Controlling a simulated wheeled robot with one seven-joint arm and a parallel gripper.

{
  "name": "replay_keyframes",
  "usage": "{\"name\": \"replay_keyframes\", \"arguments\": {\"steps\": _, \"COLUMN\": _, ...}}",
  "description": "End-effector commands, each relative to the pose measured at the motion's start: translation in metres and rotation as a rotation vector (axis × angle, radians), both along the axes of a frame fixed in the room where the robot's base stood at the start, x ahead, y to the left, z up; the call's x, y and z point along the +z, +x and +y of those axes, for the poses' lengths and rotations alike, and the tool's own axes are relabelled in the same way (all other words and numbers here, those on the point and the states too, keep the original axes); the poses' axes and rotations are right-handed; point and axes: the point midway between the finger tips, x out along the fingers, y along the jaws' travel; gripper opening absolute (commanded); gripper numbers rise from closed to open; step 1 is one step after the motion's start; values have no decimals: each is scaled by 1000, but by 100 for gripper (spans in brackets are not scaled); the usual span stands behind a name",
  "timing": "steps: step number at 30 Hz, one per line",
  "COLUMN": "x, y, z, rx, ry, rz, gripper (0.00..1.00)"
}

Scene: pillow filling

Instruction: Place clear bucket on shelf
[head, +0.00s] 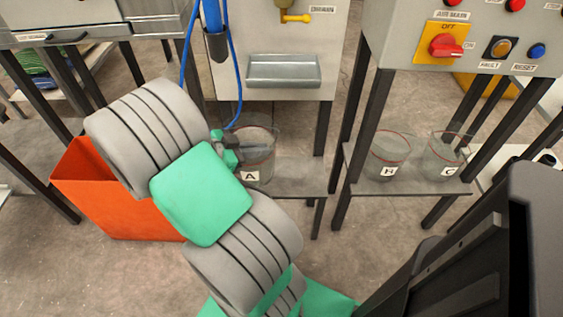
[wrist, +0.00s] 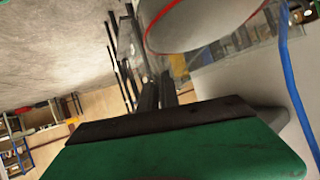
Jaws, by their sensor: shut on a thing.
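A clear bucket labelled A (head: 260,140), with a red rim, shows beyond my arm in the head view. My gripper (head: 246,153) is shut on its left side. The bucket's rim (wrist: 200,48) also fills the upper right of the wrist view, tilted by the camera's roll. The bucket appears upright over the left part of a grey shelf (head: 300,180) under the drain panel. I cannot tell whether its base touches the shelf. My fingertips are partly hidden by the bucket and the arm.
An orange bin (head: 110,205) stands on the floor at left. A blue hose (head: 236,80) hangs close to my gripper. Dark legs frame both shelves.

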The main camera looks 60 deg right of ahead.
Motion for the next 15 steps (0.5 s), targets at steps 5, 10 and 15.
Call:
{"name": "replay_keyframes", "arguments": {"steps": 5, "x": -14, "y": -7, "z": -30, "rx": -5, "ry": -4, "rz": -1, "gripper": 0}}
{"name": "replay_keyframes", "arguments": {"steps": 10, "x": -29, "y": -13, "z": -63, "rx": -5, "ry": -2, "rz": -1, "gripper": 0}}
{"name": "replay_keyframes", "arguments": {"steps": 15, "x": -56, "y": -19, "z": -91, "rx": -2, "ry": -1, "rz": 1, "gripper": 0}}
